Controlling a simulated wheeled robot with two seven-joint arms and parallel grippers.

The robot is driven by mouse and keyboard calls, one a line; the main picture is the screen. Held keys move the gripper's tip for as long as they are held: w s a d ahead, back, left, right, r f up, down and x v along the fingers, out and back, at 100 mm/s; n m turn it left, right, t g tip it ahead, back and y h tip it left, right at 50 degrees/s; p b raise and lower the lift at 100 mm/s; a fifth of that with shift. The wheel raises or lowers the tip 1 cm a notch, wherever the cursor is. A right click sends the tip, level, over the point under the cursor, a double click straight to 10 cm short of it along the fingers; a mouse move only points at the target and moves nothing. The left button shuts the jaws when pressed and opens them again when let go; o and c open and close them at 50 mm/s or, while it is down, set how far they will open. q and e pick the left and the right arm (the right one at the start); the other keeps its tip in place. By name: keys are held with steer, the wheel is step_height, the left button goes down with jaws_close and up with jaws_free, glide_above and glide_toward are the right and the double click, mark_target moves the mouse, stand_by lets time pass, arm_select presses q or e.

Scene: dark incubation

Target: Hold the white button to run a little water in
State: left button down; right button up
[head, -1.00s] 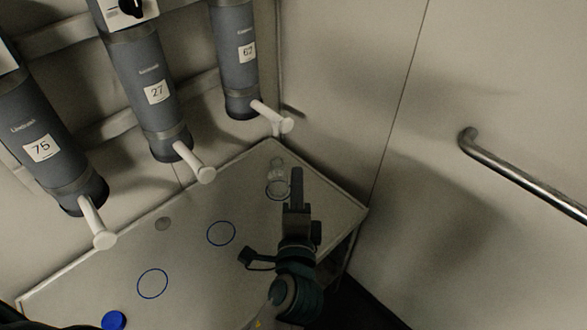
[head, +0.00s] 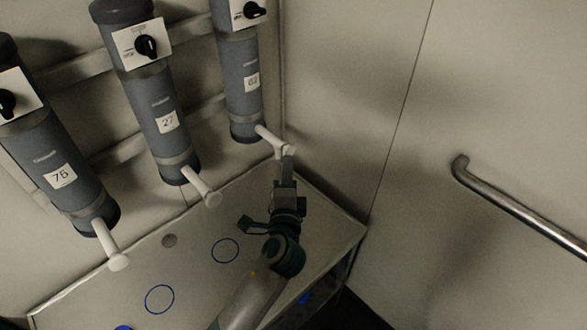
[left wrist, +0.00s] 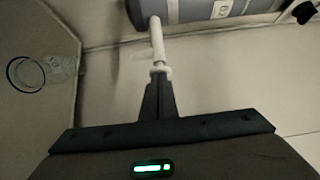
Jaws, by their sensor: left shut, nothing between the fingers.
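A white button (head: 288,151) is the round end of the white stem on the far grey cylinder (head: 243,85), labelled 62 or similar. It also shows in the left wrist view (left wrist: 160,70). My left gripper (head: 287,158) is shut and empty, its fingertips right at the white button. They look touching or nearly so; I cannot tell which. In the left wrist view a clear vessel (left wrist: 62,66) stands by a blue ring at the left; in the head view my gripper hides it. My right gripper is not in view.
Two more grey cylinders, 27 (head: 160,115) and 75 (head: 55,175), with white stems hang on the wall. Black knobs (head: 146,46) sit on white plates. The table (head: 195,270) has blue rings. A metal handrail (head: 520,210) is on the right wall.

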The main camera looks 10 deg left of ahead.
arm_select(q)
steer(key=shift+w, duration=0.1)
steer(key=shift+w+a+r, duration=0.15)
steer(key=shift+w+a, duration=0.1)
steer(key=shift+a, duration=0.25)
steer(key=shift+w+a+r, duration=0.1)
steer(key=shift+w+a, duration=0.1)
steer(key=shift+a, duration=0.25)
steer(key=shift+w+a+r, duration=0.1)
steer(key=shift+a+r, duration=0.05)
stand_by(0.3)
stand_by(0.4)
stand_by(1.0)
